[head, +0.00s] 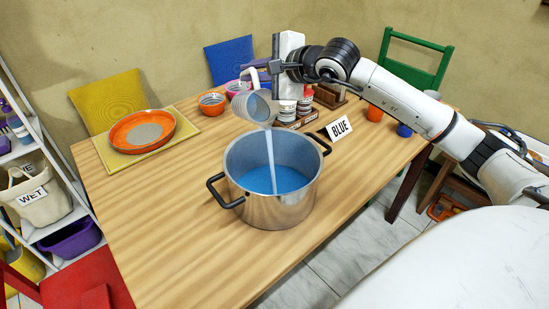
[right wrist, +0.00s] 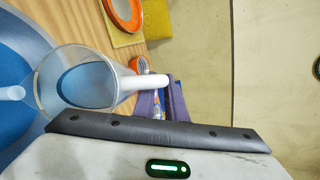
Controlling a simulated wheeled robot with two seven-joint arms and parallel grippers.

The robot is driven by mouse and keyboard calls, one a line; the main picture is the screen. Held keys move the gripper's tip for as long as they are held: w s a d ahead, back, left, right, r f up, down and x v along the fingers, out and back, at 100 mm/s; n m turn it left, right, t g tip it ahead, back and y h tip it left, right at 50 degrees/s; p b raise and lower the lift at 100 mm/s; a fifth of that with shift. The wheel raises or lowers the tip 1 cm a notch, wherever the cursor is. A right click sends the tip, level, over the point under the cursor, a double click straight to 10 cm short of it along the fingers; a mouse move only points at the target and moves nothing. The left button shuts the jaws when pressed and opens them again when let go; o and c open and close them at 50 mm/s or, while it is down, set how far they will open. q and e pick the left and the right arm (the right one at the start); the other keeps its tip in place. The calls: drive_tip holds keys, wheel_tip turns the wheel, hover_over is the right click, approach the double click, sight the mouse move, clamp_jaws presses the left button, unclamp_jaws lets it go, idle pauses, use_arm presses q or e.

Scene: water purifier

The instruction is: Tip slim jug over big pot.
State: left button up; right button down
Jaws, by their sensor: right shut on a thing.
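The big pot (head: 265,208) is steel with black side handles and stands on the table with blue liquid inside. The slim jug (head: 252,106) is clear and grey, tilted mouth-down above the pot's back rim. A pale stream runs from it into the pot. My right gripper (head: 256,77) is shut on the jug. In the right wrist view the jug (right wrist: 98,82) shows its clear cup with some blue inside and its white handle, near the purple fingers (right wrist: 165,103). Part of the pot (right wrist: 18,45) fills the left edge there. My left gripper is out of view.
An orange plate (head: 120,138) lies on a yellow mat at the table's left. Small bowls (head: 211,103), jars (head: 288,110) and cups (head: 375,113) stand along the back. The table's front left is clear.

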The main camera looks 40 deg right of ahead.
sight(256, 77)
use_arm(q)
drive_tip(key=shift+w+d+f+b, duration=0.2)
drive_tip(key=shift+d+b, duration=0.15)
drive_tip(key=shift+b, duration=0.25)
use_arm(e)
drive_tip(key=shift+s+r+t, duration=0.15)
drive_tip(key=shift+s+t, duration=0.05)
drive_tip(key=shift+t, duration=0.1)
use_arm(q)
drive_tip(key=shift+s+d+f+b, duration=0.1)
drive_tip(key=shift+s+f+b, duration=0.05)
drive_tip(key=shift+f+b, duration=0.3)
use_arm(e)
drive_tip(key=shift+s+a, duration=0.15)
drive_tip(key=shift+s, duration=0.05)
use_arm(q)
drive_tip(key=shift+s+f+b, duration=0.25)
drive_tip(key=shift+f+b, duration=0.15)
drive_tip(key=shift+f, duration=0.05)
use_arm(e)
drive_tip(key=shift+s+t, duration=0.15)
drive_tip(key=shift+t, duration=0.25)
use_arm(q)
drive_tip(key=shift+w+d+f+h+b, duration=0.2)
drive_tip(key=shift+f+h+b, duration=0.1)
drive_tip(key=shift+b, duration=0.4)
use_arm(e)
drive_tip(key=shift+s+a+n+t, duration=0.1)
drive_tip(key=shift+s+n+t, duration=0.15)
drive_tip(key=shift+n+t, duration=0.05)
